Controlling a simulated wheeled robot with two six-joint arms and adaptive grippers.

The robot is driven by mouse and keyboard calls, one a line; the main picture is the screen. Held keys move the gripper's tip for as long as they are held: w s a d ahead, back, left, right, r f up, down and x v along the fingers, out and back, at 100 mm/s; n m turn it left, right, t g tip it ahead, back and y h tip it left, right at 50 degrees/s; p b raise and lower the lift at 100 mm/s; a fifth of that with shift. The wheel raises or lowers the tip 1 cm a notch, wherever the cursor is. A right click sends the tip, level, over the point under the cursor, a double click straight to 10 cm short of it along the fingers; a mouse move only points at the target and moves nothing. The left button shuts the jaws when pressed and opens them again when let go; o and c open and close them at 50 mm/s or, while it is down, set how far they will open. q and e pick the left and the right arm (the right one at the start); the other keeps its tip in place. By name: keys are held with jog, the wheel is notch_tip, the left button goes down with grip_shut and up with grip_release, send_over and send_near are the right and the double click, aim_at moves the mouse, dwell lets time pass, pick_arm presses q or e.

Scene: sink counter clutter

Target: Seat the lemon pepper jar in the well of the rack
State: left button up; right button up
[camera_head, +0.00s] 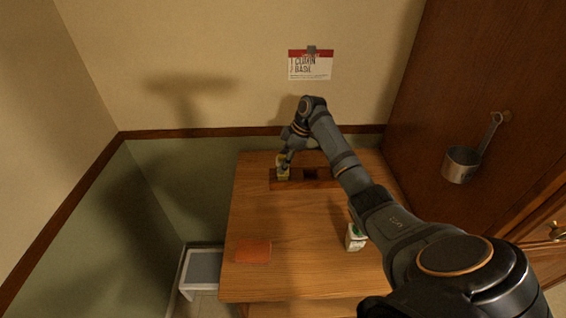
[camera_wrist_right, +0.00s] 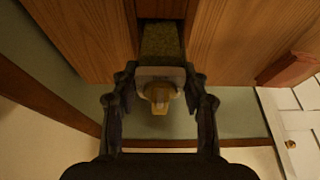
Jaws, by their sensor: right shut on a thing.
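The dark wooden rack (camera_head: 327,183) lies near the back of the table, with a dark square opening to the right of the jar. A yellow-green jar (camera_head: 283,174), taken as the lemon pepper jar, is upright at the rack's left part; its label is unreadable. My right gripper (camera_head: 285,160) is shut on it from above. In the right wrist view the jar (camera_wrist_right: 162,44), with a pale, yellowish cap, is between the fingers (camera_wrist_right: 160,98) and meets the dark rack. Its base is hidden, so I cannot tell how deep it sits. My left gripper is not in view.
A white carton-like container (camera_head: 354,240) with green on top stands at the table's right, beside my arm. An orange-red flat block (camera_head: 254,251) lies front left. A wall card (camera_head: 310,67) hangs behind; a metal pot (camera_head: 461,164) hangs right. The table's middle is clear.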

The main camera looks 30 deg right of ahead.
jog(key=shift+f, duration=0.4)
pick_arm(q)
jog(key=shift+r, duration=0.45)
pick_arm(e)
jog(key=shift+f, duration=0.3)
jog(key=o, duration=1.2)
jog(key=shift+f, duration=0.15)
pick_arm(q)
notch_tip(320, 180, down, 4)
jog(key=b, duration=0.3)
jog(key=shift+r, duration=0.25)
pick_arm(e)
jog(key=v, duration=1.2)
jog(key=shift+s, duration=0.1)
